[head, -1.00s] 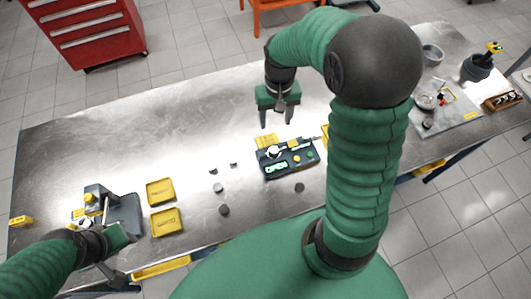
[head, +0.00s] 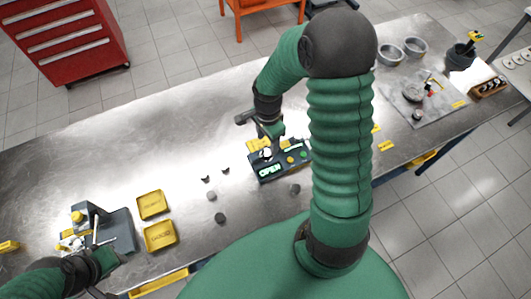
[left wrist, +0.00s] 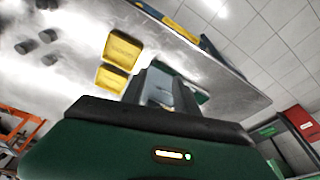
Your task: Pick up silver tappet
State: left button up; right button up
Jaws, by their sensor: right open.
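Which one is the silver tappet I cannot tell for sure. A bright round part (head: 266,153) sits on the device, whose panel reads OPEN. My right gripper (head: 252,122) is open, just behind and above the device, its fingers partly hidden. My left gripper (head: 104,262) is beside the grey fixture (head: 118,228); its fingers look apart in the left wrist view (left wrist: 160,85).
Two yellow trays (head: 151,205) (head: 161,236) stand right of the fixture. At the far right are a grey mat (head: 400,110), round bowls (head: 390,54), a dark pot (head: 459,57) and a wooden rack (head: 489,87). The bench's left middle is clear.

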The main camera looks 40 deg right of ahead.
aim_at(267, 152)
jog(key=f, duration=0.2)
jog(key=f+p, duration=0.1)
jog(key=f, duration=0.2)
jog(key=shift+s+a, duration=0.1)
jog(key=shift+a, duration=0.1)
jog(key=shift+d+f, duration=0.1)
jog(key=shift+f, duration=0.2)
jog(key=shift+r, duration=0.1)
grip_shut()
